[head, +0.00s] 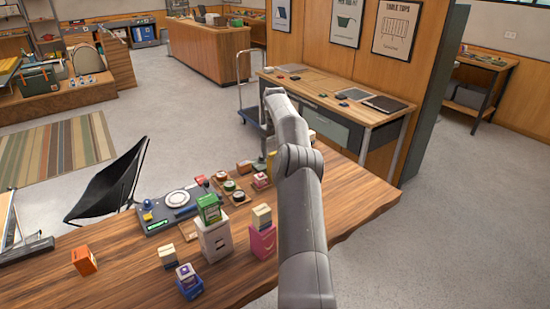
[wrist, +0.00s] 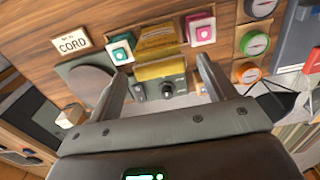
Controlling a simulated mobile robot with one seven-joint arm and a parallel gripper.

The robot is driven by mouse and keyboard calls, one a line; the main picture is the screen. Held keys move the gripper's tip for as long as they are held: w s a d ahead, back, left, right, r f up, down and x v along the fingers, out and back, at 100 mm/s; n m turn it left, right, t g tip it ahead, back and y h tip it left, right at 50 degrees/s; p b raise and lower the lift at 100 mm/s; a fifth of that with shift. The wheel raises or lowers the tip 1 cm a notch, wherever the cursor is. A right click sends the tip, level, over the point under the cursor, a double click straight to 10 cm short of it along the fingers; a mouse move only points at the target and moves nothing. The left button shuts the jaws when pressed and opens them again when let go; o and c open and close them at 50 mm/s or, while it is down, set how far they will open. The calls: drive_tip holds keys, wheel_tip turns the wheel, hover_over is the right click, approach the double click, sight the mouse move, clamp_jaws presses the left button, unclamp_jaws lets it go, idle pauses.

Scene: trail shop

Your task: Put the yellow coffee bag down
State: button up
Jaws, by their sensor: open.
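The yellow coffee bag (wrist: 160,70) shows in the wrist view on the wooden counter, between and just beyond my fingertips. My gripper (wrist: 161,68) is open, with one finger on each side of the bag and visible gaps beside it. I cannot tell whether the bag's underside fully rests on the counter.
In the wrist view a teal box (wrist: 122,50) and a pink box (wrist: 201,30) flank the bag. A grey device with a knob (wrist: 167,92) sits close by, and a CORD sign (wrist: 72,43) stands left. The head view shows the wooden counter (head: 345,195) clear at right.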

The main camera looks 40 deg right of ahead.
drive_tip(key=shift+r, duration=0.95)
drive_tip(key=a+r+n+t+h, duration=0.1)
drive_tip(key=a+r, duration=1.3)
drive_tip(key=a, duration=0.2)
drive_tip(key=s+a+r+t, duration=0.1)
drive_tip(key=s+a+r, duration=0.7)
drive_tip(key=s+a, duration=0.3)
drive_tip(key=s+a+f+t, duration=0.1)
drive_tip(key=s+a, duration=0.5)
drive_tip(key=s, duration=0.6)
drive_tip(key=s+a+f+t, duration=0.1)
drive_tip(key=s+a+t, duration=0.1)
drive_tip(key=s+a, duration=0.75)
drive_tip(key=s+d+f+m+y, duration=0.1)
drive_tip(key=s+f, duration=0.5)
drive_tip(key=s, duration=0.5)
drive_tip(key=shift+t, duration=0.3)
